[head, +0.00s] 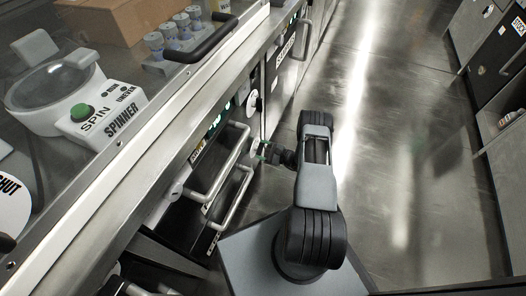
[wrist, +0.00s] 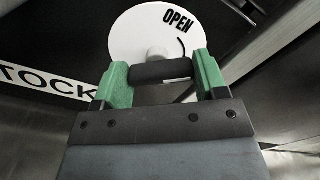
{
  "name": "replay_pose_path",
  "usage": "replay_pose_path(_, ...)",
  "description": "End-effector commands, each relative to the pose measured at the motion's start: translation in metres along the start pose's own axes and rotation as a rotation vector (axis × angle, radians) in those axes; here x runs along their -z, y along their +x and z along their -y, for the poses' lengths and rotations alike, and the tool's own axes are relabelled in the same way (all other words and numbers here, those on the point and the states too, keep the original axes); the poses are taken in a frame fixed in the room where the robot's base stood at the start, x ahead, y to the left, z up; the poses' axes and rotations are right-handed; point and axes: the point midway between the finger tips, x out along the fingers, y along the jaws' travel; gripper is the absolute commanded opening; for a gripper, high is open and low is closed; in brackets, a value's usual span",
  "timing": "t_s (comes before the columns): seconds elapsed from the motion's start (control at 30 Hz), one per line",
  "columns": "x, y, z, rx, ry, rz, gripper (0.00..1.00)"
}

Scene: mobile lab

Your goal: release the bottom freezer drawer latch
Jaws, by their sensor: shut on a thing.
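In the wrist view, a round white dial (wrist: 135,35) marked OPEN sits on a dark front. A dark latch bar (wrist: 160,71) stands before it, with a pale hub behind the bar. My gripper (wrist: 162,75) has its two green fingers at either end of this bar and is shut on it. In the head view, my gripper (head: 263,152) is at the front of the cabinet, beside the drawers, and my own arm partly hides it. The drawers show long metal handles (head: 217,182). The latch itself is too small and covered to make out in the head view.
A STOCK label (wrist: 45,84) is left of the dial. The steel counter at left carries a spinner (head: 62,95) with a green button (head: 81,112), behind glass. The steel floor (head: 400,190) at right is clear, with a dark cabinet (head: 500,60) beyond.

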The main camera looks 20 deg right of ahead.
Motion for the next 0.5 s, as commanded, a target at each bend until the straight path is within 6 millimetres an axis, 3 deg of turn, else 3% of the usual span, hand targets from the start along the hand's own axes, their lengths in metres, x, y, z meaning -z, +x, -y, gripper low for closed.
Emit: replay_pose_path(0.5,0.0002,0.0002,-0.0024,-0.001,-0.485,-0.001,0.42)
